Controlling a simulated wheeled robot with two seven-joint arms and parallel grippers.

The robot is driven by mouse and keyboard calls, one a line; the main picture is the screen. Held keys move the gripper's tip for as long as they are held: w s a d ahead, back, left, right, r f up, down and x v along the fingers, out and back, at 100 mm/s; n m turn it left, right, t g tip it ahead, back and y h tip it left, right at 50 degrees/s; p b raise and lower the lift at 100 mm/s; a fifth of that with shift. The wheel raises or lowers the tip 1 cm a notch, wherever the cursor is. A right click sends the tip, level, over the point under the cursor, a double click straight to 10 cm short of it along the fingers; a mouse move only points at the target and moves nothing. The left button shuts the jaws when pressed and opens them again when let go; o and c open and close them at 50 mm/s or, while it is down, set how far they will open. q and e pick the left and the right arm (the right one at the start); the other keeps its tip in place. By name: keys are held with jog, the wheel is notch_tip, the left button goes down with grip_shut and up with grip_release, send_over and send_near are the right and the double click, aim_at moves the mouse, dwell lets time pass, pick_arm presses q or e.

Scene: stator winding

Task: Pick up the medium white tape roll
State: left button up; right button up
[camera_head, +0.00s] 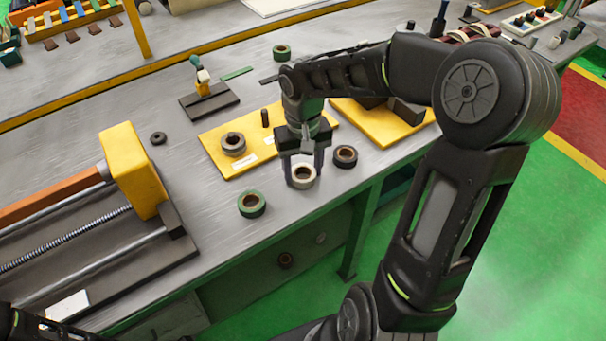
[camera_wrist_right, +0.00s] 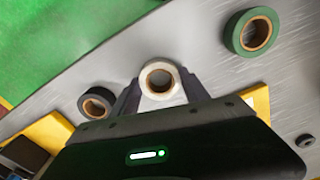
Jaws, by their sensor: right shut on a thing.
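The white tape roll (camera_head: 303,177) is near the front edge of the grey bench in the head view. My right gripper (camera_head: 304,172) points down at it with a finger on either side and is shut on it. In the right wrist view the white roll (camera_wrist_right: 160,79) sits between the two fingers of the right gripper (camera_wrist_right: 161,92), its brown core facing the camera. I cannot tell whether the roll touches the bench. Of my left arm, only dark parts show at the lower left corner of the head view; its gripper is not visible.
A green tape roll (camera_head: 251,204) lies to the left and a black tape roll (camera_head: 345,156) close to the right. Behind is a yellow plate (camera_head: 215,143) with a grey ring (camera_head: 233,144) and a dark peg (camera_head: 265,118). A yellow-ended machine (camera_head: 134,170) stands at left.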

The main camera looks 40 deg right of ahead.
jog(key=c, duration=0.6)
notch_tip(320, 180, up, 10)
dwell(0.4)
dwell(0.5)
